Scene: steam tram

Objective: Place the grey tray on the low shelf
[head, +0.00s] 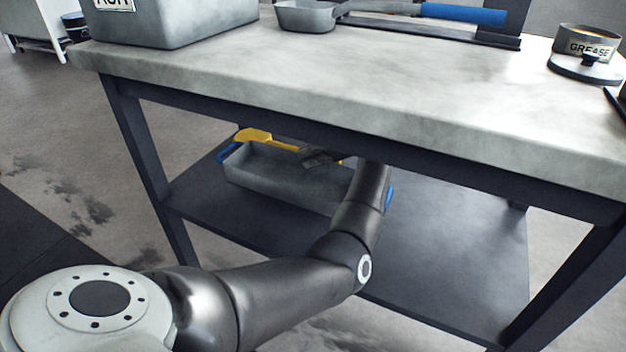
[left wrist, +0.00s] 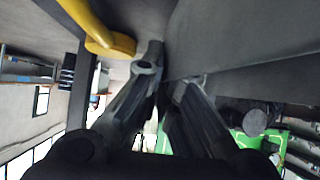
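The grey tray (head: 280,183) is a long, open box under the workbench, at the low shelf (head: 440,240). It looks level, but I cannot tell whether its base fully rests on the shelf. Blue shows at both its ends. My left gripper (head: 322,157) reaches in under the bench top to the tray's far rim, partly hidden by my arm. In the left wrist view its fingers (left wrist: 169,72) are close together, with an edge of the tray wall (left wrist: 235,38) seemingly between them. My right gripper is not in view.
The bench top (head: 390,100) hangs over the shelf, with dark legs (head: 140,150) at the corners. A grey bin (head: 170,22), shallow pan (head: 305,16) and grease tin (head: 588,42) stand on top. The shelf's right part is clear.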

